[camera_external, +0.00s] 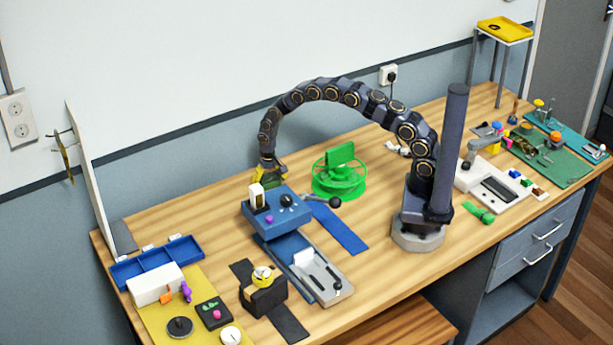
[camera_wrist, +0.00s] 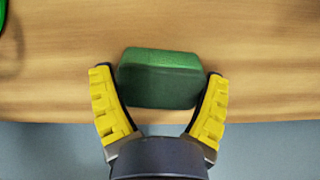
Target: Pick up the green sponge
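The green sponge (camera_wrist: 160,80) is a dark green block with rounded edges, seen in the wrist view on the wooden table near its back edge. My gripper (camera_wrist: 160,74) has its two yellow fingers spread, one on each side of the sponge, with narrow gaps at the tips. I cannot tell the height between fingers and sponge. In the external view my gripper (camera_external: 268,176) points down behind the blue box; the sponge cannot be made out there.
A blue box (camera_external: 275,215) with a knob and lever stands in front of my gripper. A bright green reel (camera_external: 340,180) is to its right. A blue tray (camera_external: 158,262) lies to the left. The wall (camera_external: 190,160) rises close behind. Bare wood (camera_external: 195,205) shows left of the gripper.

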